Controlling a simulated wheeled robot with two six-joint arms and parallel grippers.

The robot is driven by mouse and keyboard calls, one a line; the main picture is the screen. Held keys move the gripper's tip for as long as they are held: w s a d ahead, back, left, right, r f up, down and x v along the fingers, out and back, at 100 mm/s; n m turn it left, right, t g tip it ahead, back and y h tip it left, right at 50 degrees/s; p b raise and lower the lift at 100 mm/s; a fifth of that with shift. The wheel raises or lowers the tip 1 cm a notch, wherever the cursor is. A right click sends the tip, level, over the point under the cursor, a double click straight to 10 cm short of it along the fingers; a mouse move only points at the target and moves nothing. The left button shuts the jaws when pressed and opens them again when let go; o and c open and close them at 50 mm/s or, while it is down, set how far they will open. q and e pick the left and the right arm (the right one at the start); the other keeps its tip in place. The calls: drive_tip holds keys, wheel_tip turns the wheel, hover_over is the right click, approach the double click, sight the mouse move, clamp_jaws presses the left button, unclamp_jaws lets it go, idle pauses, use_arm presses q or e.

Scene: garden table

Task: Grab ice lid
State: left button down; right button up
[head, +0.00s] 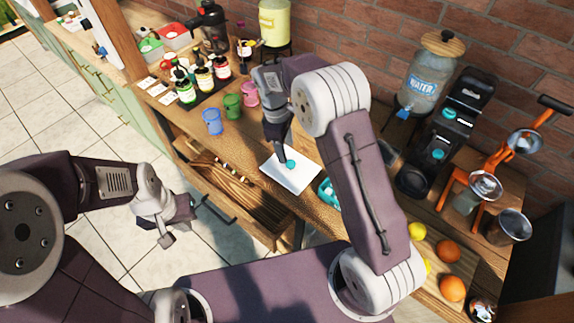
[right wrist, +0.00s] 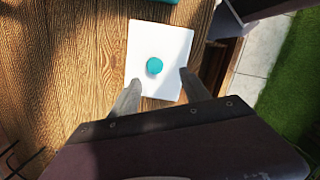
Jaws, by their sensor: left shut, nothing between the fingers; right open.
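The ice lid (head: 297,178) is a white square plate with a round teal knob, lying flat on the wooden counter near its front edge. In the right wrist view the lid (right wrist: 172,42) is ahead of my right gripper, with the knob in its middle. My right gripper (head: 281,151) points down over the lid and is open. Its two fingertips (right wrist: 160,80) are apart on either side of the near part of the lid, just short of the knob; contact cannot be told. My left gripper (head: 178,223) is shut and empty, away from the counter over the tiled floor.
A teal container (head: 327,194) stands right of the lid, partly hidden by my right arm. Blue, green and pink cups (head: 232,106) stand to the left, with bottles on a dark tray beyond. An open drawer (head: 230,200) is below. Oranges (head: 447,251) and a juicer (head: 486,186) are at right.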

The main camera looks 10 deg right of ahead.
sight(291, 163)
drive_tip(key=f, duration=0.2)
drive_tip(key=w+d+f, duration=0.1)
drive_tip(key=shift+s+d+f+p, duration=0.1)
drive_tip(key=shift+s+f+p, duration=0.1)
drive_tip(key=shift+p, duration=0.1)
drive_tip(key=f, duration=0.2)
drive_tip(key=f+p, duration=0.1)
drive_tip(key=f, duration=0.1)
drive_tip(key=shift+s+d, duration=0.2)
drive_tip(key=shift+s, duration=0.1)
drive_tip(key=shift+w+d+f, duration=0.1)
drive_tip(key=shift+w+f, duration=0.1)
drive_tip(key=shift+f, duration=0.1)
drive_tip(key=shift+s+r, duration=0.1)
drive_tip(key=shift+s, duration=0.05)
clamp_jaws()
use_arm(q)
drive_tip(key=shift+w+d+r, duration=0.15)
drive_tip(key=shift+w+r, duration=0.05)
drive_tip(key=shift+r, duration=0.3)
drive_tip(key=shift+w+d+r, duration=0.1)
drive_tip(key=shift+w+r, duration=0.1)
drive_tip(key=shift+r, duration=0.25)
